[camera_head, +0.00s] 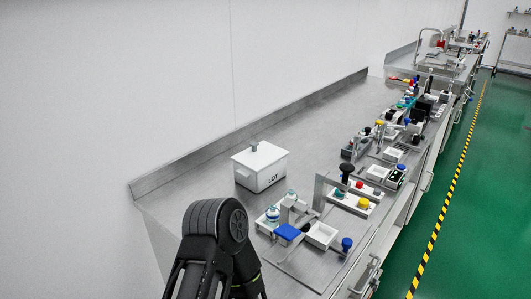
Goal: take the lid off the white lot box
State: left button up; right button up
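A small grey knob (254,146) stands up from the lid. A black jointed part of my own arm shows at the bottom, below and left of the box, apart from it. Neither gripper's fingertips can be made out, and nothing is touching the box or lid.
More fixtures line the counter (310,125) farther right. The counter behind the box is clear up to the low back ledge (265,121).

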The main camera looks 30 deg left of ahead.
aim_at(260, 156)
jog(key=j+z, duration=0.15)
jog(key=j, duration=0.25)
jog(key=k+j+z, duration=0.2)
jog(key=j, duration=0.2)
jog(key=j+z, duration=0.15)
jog(key=j, duration=0.25)
jog(key=j+z, duration=0.15)
jog(key=j, duration=0.25)
jog(key=k+j+z, duration=0.2)
jog(key=j, duration=0.15)
jog(key=k+j+z, duration=0.15)
jog(key=j, duration=0.2)
